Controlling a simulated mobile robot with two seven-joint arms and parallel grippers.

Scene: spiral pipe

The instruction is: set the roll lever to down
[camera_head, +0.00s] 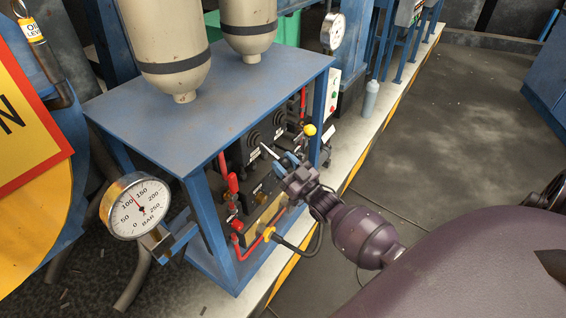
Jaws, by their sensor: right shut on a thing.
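A panel (257,140) with dials, small labels and levers sits under the blue bench top. A light grey lever (268,151) sticks out from the panel, its tip pointing up and left. The fingers and wrist hide the lever's lower part and part of the panel. The labels are too small to read, so I cannot tell which one says roll. My left gripper is not in view.
The blue frame (204,222) stands close to my right gripper. Red pipes (224,170) and a yellow knob (310,130) are near it. A pressure gauge (136,206) stands at the left, and two beige tanks (165,45) are above. The floor at the right (455,130) is clear.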

